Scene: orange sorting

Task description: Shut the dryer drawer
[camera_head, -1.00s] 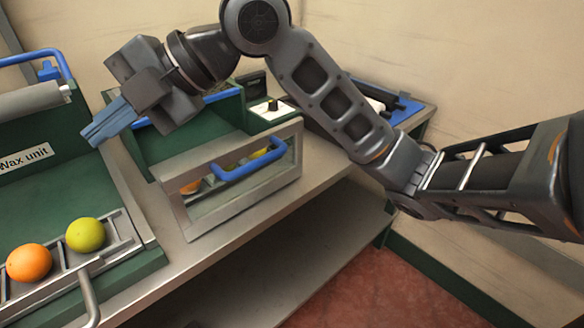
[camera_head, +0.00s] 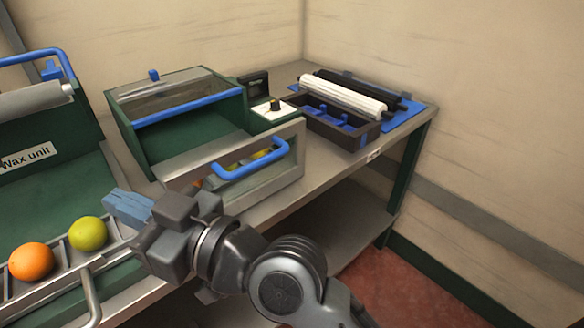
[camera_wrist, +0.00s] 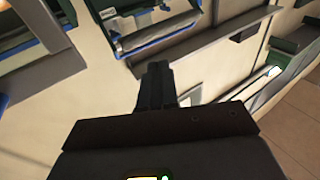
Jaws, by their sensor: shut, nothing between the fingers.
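The dryer is a green box (camera_head: 195,125) with a blue bar across its top front, on the bench. Its drawer (camera_head: 292,172) is pulled out, with a grey front, a window and a blue handle (camera_head: 238,171). Orange and yellow-green fruit shows through the window, partly hidden. My gripper (camera_head: 112,205) is shut and empty, with blue fingers. It is in front and to the left of the drawer, apart from the handle. In the wrist view my closed fingers (camera_wrist: 156,82) look dark, and the drawer handle cannot be made out.
The wax unit (camera_head: 45,185) stands at left; an orange (camera_head: 31,262) and a yellow-green fruit (camera_head: 88,233) sit in its front rack. A small dial box (camera_head: 273,112) adjoins the dryer. A dark tray with rollers (camera_head: 345,95) lies on the right of the bench (camera_head: 325,172).

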